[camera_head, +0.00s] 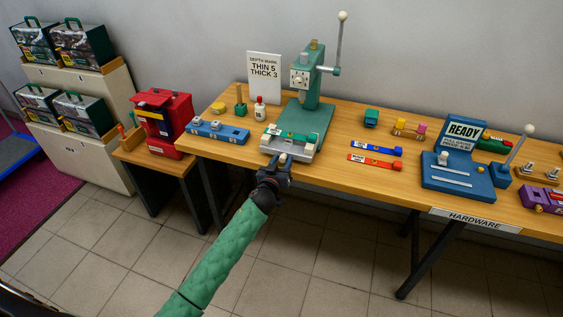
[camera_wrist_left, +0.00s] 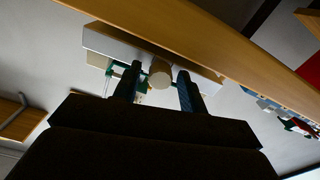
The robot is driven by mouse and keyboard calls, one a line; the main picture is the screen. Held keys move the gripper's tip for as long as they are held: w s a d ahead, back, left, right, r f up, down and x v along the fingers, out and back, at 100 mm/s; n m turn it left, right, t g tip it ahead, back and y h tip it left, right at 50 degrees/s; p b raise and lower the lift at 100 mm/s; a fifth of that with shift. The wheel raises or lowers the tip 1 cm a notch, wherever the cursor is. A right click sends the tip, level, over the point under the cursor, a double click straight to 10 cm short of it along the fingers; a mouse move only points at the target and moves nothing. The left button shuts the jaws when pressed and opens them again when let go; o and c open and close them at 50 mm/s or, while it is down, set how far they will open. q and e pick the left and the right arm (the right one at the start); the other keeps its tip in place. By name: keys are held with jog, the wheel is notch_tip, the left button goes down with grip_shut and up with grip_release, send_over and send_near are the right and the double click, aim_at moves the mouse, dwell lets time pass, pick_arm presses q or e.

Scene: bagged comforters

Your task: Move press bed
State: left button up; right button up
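The green press (camera_head: 308,85) stands on the wooden table with its lever raised at the right. Its pale grey press bed (camera_head: 290,143) sits at the front of the green base, near the table's front edge, and carries a green-and-white piece. My left gripper (camera_head: 279,165) is at the front of the bed. In the left wrist view, my left gripper's fingers (camera_wrist_left: 158,88) stand apart on either side of a round beige knob (camera_wrist_left: 160,73) on the bed's front (camera_wrist_left: 112,42). Narrow gaps show beside the knob. My right gripper is not in view.
A sign (camera_head: 264,78) reads "THIN 5, THICK 3". A blue block (camera_head: 218,131) lies left of the bed; blue (camera_head: 376,148) and red (camera_head: 374,162) strips lie right. A blue "READY" device (camera_head: 458,170) stands further right.

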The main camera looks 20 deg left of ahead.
aim_at(285, 155)
pick_arm(q)
grip_shut()
jog(key=shift+w, duration=0.25)
jog(key=shift+w+b, duration=0.6)
jog(key=shift+w, duration=1.15)
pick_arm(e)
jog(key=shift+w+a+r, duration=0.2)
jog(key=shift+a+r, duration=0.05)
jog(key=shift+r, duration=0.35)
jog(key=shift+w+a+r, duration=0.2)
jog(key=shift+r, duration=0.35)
pick_arm(q)
jog(key=shift+o, duration=1.1)
grip_release()
jog(key=shift+s, duration=0.15)
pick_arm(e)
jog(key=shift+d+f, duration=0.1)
